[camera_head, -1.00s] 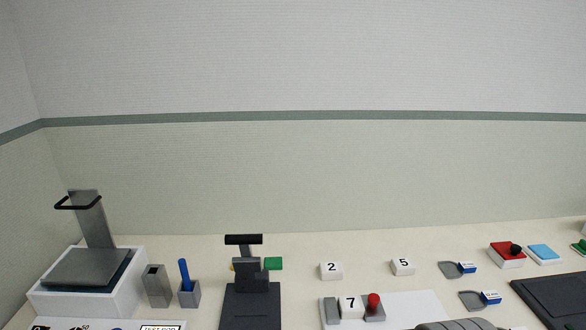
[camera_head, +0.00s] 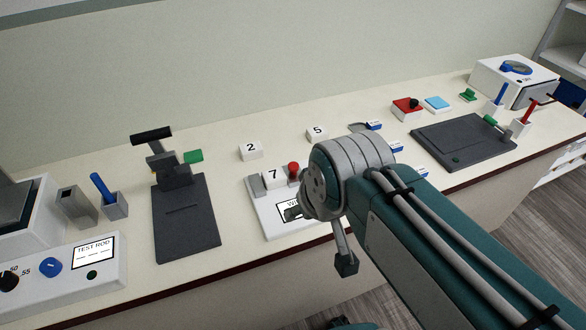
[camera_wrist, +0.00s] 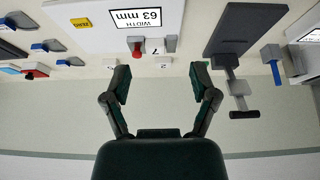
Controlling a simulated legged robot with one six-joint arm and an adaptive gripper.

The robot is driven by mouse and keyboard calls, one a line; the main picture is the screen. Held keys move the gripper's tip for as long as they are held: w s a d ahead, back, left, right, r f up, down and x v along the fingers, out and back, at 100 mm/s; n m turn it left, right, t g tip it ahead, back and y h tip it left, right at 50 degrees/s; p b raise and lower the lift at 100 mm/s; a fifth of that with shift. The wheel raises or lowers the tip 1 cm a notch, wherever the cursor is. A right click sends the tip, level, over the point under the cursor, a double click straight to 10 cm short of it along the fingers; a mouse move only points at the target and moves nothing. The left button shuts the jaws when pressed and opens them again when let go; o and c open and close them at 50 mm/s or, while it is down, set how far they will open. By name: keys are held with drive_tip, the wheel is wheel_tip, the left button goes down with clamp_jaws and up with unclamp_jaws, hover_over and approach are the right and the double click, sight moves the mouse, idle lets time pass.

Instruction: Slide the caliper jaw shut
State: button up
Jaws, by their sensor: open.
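The caliper is a white board (camera_head: 258,210) on the counter, partly hidden behind my arm in the head view. A white block marked 7 (camera_head: 273,177) sits between its grey fixed jaw (camera_head: 255,186) and the sliding jaw with a red knob (camera_head: 293,168). I cannot tell whether the sliding jaw touches the block. In the wrist view, upside down, the display (camera_wrist: 136,18) reads WIDTH 63 mm, near the red knob (camera_wrist: 136,45) and block 7 (camera_wrist: 156,47). My gripper (camera_wrist: 160,76) is open and empty, its fingers spread apart, with the block and knob showing beyond them.
Blocks marked 2 (camera_head: 250,150) and 5 (camera_head: 316,134) stand behind the caliper. A dark press-like stand (camera_head: 186,225) is to its left. A dark plate (camera_head: 462,142) lies to the right. A yellow ZERO button (camera_wrist: 81,22) is on the caliper board.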

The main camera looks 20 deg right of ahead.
drive_tip(key=w+d+r+g, duration=0.1)
drive_tip(key=w+r, duration=0.1)
drive_tip(key=w, duration=0.5)
drive_tip(key=n+g, duration=0.3)
drive_tip(key=g, duration=0.1)
approach(292, 164)
wheel_tip(292, 164, down, 9)
drive_tip(key=shift+w+f, duration=0.1)
drive_tip(key=c, duration=0.9)
